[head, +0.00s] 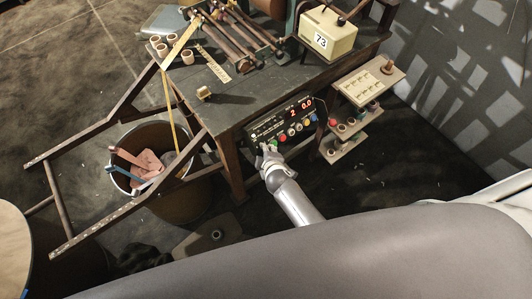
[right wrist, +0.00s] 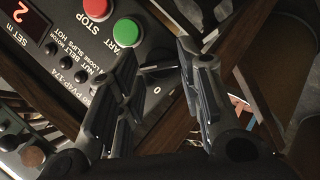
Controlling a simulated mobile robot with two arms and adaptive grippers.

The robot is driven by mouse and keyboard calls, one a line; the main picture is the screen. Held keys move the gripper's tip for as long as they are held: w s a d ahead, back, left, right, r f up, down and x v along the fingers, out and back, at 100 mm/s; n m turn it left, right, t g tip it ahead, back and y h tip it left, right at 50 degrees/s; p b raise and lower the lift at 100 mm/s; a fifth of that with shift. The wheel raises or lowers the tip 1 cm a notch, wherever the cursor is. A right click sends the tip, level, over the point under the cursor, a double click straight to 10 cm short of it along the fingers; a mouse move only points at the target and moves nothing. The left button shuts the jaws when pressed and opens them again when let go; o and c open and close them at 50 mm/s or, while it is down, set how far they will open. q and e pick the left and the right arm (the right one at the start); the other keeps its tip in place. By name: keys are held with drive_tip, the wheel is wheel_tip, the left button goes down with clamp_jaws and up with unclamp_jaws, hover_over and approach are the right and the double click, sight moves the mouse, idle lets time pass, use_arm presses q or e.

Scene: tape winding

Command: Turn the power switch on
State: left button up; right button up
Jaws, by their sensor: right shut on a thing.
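The control panel (head: 262,128) is a dark box on the front of the workbench, with lit red digits and coloured buttons. My right gripper (head: 267,150) is at its lower left end. A "0" mark shows beside the switch. The switch is partly hidden by the fingers, so its exact position is hard to tell. The green START button (right wrist: 126,32) and red STOP button (right wrist: 96,8) are close by. My left gripper is not in view.
The workbench (head: 235,100) carries rollers and a cream counter (head: 326,38) marked 73. A small shelf unit (head: 368,82) stands right of the panel. A bin (head: 126,183) with rolls and a wooden frame (head: 90,135) stand at the left.

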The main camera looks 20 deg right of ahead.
drive_tip(key=shift+f, duration=0.1)
drive_tip(key=o, duration=1)
drive_tip(key=shift+v, duration=6.05)
